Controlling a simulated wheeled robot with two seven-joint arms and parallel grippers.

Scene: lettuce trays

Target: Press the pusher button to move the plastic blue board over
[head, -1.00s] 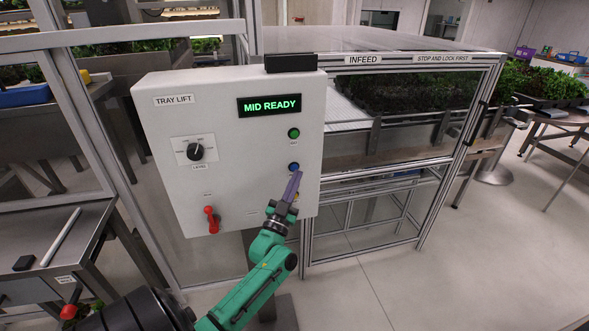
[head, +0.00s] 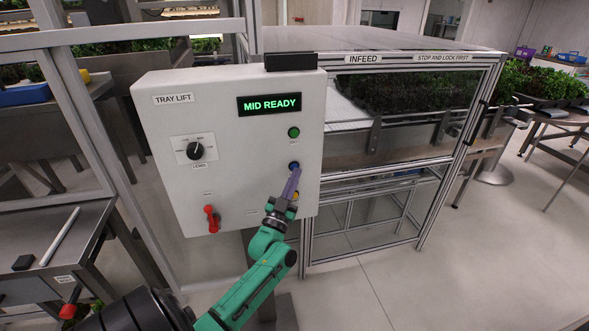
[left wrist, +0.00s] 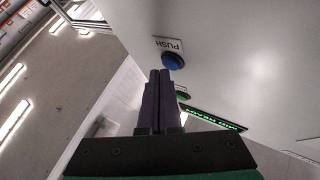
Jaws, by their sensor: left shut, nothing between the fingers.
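The blue pusher button (head: 294,167) is on the front of the white tray lift control box (head: 228,185), below a green button (head: 293,132). In the left wrist view the blue button (left wrist: 173,61) has a PUSH label (left wrist: 168,44) beside it. My left gripper (head: 295,172) is shut and empty, its purple fingers pointing up at the blue button. In the left wrist view its fingertips (left wrist: 160,72) are right by the button's edge; I cannot tell whether they touch it. I cannot make out the plastic blue board for certain. My right gripper is not in view.
The box display (head: 269,105) reads MID READY. A level knob (head: 195,151) and a red lever (head: 211,219) are on the box's left side. The framed infeed (head: 465,113) with lettuce stands behind at right. A steel table (head: 40,248) is at left.

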